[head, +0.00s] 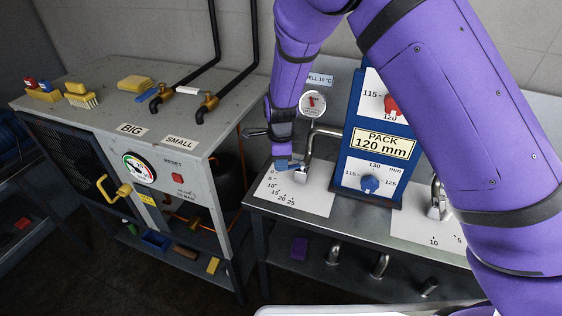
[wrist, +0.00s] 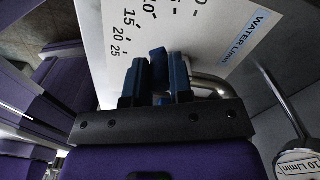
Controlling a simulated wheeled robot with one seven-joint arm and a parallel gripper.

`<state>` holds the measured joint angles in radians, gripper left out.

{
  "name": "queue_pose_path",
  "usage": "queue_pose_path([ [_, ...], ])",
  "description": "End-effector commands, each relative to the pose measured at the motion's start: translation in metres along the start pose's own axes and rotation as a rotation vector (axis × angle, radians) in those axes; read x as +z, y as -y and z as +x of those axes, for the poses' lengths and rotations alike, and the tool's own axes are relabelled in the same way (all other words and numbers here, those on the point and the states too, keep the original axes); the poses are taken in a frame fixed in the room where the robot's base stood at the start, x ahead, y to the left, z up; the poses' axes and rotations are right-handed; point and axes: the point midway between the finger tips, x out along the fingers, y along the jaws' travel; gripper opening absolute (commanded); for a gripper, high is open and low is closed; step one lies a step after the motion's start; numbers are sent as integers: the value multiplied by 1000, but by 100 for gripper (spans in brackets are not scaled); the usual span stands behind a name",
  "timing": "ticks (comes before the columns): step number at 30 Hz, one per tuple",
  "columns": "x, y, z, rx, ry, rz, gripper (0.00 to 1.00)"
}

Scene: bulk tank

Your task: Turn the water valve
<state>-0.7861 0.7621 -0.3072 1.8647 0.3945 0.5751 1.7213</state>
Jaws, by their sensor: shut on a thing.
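The water valve has a blue handle (wrist: 158,65) on a bent chrome pipe, over a white scale plate (wrist: 190,25) marked 0 to 25 and labelled WATER L/min. My gripper (wrist: 157,85) is shut on the blue handle, with one dark finger on each side of it. In the head view my gripper (head: 287,162) is at the valve's chrome pipe (head: 302,174), at the top edge of the scale plate (head: 298,200). My arm and fingers hide part of the valve, and the exact setting is hard to read.
A blue panel (head: 352,170) with a red knob (head: 391,105) and a blue knob (head: 370,184) stands right of the valve. A round gauge (head: 313,104) is behind. Another chrome valve (head: 437,205) is at right. A grey cabinet (head: 190,150) stands left.

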Motion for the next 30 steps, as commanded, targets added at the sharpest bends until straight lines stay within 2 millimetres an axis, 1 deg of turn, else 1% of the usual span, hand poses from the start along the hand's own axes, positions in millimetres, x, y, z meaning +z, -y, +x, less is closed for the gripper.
queue_pose_path([
  [6, 0, 1, -1, -2, 1, -1, 0],
  [7, 0, 1, -1, -2, 1, -1, 23],
  [10, 0, 0, 0, -2, 1, -1, 46],
  [18, 0, 0, 0, -1, 0, -2, 46],
  [22, 1, 0, -7, -2, 1, -2, 46],
  [26, 1, 0, -25, -3, 2, -3, 46],
  [30, 1, 1, -52, -5, 3, -3, 46],
])
